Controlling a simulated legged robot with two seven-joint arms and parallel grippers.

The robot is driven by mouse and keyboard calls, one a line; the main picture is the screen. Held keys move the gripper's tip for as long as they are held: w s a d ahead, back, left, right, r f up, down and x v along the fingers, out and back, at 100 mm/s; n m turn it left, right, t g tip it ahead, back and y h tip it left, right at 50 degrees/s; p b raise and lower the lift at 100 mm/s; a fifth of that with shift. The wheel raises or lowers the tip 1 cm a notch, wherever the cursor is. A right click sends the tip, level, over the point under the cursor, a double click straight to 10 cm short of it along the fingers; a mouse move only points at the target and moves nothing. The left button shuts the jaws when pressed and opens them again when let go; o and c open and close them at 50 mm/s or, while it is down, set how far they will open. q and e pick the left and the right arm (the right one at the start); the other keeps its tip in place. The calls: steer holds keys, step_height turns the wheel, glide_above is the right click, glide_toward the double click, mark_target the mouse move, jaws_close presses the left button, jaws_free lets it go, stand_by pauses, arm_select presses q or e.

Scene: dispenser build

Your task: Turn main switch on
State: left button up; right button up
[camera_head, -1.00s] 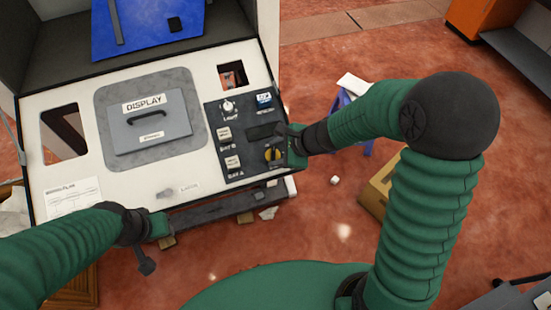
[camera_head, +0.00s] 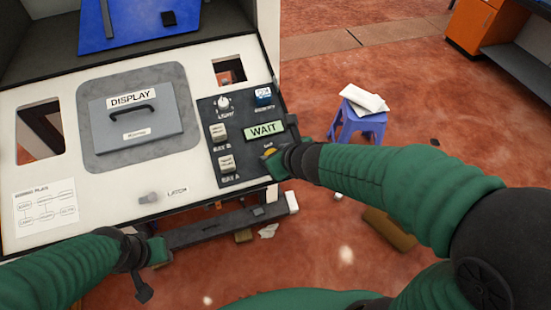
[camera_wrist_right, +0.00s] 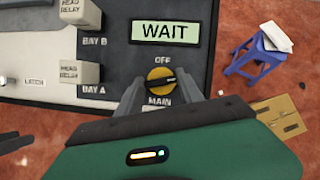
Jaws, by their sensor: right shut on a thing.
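The main switch is a round yellow knob (camera_wrist_right: 160,79) with a dark pointer bar, between the labels OFF and MAIN on the dark control panel (camera_head: 232,178). In the right wrist view its bar lies nearly level. My right gripper (camera_wrist_right: 160,90) has a grey finger on each side of the knob and is shut on it. In the head view the gripper (camera_head: 277,160) covers part of the knob. The small screen (camera_head: 264,130) above is lit green and reads WAIT. My left gripper (camera_head: 150,268) hangs by the console's front edge, away from the switch; its jaw opening is unclear.
Left of the knob are the BAY A relay (camera_head: 227,165), BAY B relay (camera_head: 217,132) and light knob (camera_head: 223,103). A grey DISPLAY cover (camera_head: 135,120) and a latch (camera_head: 149,198) are on the console. A blue stool (camera_head: 361,122) stands right on the floor.

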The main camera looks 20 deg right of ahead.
steer(key=shift+a+f+m+h+b, duration=0.1)
steer(key=shift+m+h+b, duration=0.5)
steer(key=shift+m, duration=1.2)
steer(key=o, duration=1.4)
